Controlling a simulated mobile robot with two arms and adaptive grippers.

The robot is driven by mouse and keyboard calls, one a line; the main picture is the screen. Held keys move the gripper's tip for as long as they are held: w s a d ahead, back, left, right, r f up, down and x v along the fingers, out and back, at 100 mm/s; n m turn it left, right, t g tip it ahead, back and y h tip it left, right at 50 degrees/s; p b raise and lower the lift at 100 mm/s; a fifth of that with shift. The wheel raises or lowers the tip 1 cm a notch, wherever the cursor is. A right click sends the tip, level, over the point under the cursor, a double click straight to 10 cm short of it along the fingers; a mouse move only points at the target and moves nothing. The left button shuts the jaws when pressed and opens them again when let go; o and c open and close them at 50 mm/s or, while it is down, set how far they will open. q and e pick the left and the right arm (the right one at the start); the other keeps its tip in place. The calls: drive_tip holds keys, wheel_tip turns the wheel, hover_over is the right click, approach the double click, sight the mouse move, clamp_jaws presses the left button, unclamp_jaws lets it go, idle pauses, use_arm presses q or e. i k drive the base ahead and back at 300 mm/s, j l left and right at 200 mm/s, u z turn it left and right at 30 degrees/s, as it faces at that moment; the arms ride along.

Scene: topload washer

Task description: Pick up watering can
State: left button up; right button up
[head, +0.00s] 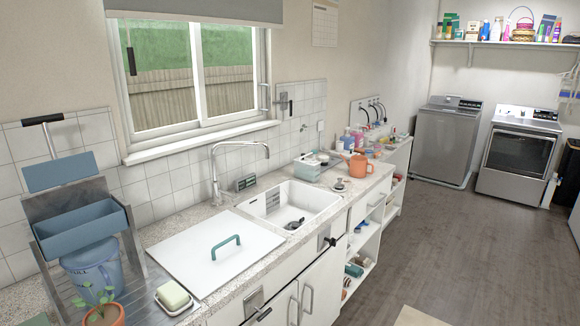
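The counter carries a white sink (290,205) with a tall faucet (213,165), a white board with a green handle (212,256) and a soap dish (175,298). A potted plant (104,314) stands at the front left. Open floor (450,235) lies to the right.

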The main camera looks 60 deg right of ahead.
sight(358, 166)
drive_tip(key=z, duration=2.55)
drive_tip(key=u, duration=1.8)
drive_tip(key=z, duration=1.75)
drive_tip(key=i+l+u, duration=0.3)
drive_tip(key=i+l, duration=0.15)
drive_tip(key=i, duration=0.35)
drive_tip(key=i+l+u, duration=0.25)
drive_tip(key=i+l, duration=0.4)
drive_tip(key=i, duration=0.1)
